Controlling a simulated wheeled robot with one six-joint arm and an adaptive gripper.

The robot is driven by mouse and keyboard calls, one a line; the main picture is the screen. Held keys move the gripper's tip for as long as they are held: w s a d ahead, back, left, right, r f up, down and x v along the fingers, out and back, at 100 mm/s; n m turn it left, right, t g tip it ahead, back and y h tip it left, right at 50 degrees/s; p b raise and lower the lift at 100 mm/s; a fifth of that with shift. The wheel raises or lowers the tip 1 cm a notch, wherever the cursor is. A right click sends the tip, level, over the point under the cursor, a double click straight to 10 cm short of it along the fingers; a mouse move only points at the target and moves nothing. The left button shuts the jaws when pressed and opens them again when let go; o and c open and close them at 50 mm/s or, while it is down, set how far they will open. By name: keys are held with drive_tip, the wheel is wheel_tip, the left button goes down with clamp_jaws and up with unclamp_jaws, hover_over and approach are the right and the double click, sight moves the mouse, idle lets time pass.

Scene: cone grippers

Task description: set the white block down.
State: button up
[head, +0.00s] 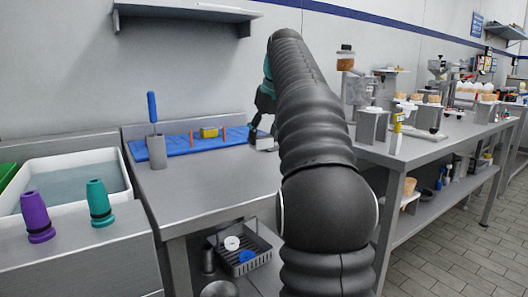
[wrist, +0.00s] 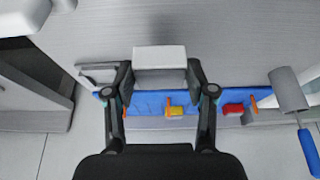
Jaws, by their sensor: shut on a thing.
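The white block (wrist: 160,57) is held between the fingertips of my gripper (wrist: 160,72) in the wrist view. A finger stands on either side of it, and a soft shadow shows on the grey table beside it. In the head view the block (head: 264,144) hangs below my gripper (head: 262,122), just left of my arm and over the rear of the metal table (head: 215,185). My arm hides part of the gripper there. I cannot tell whether the block touches the tabletop.
A blue mat (head: 180,148) with orange pegs and a yellow piece (head: 208,132) lies at the table's back. A red piece (wrist: 233,109) shows in the wrist view. A grey cup (head: 157,153) holds a blue-handled tool. The table's front is clear.

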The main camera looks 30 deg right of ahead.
sight(265, 143)
drive_tip(key=shift+f+b, duration=0.65)
drive_tip(key=shift+f, duration=1.2)
drive_tip(key=shift+f, duration=0.15)
drive_tip(key=o, duration=1.2)
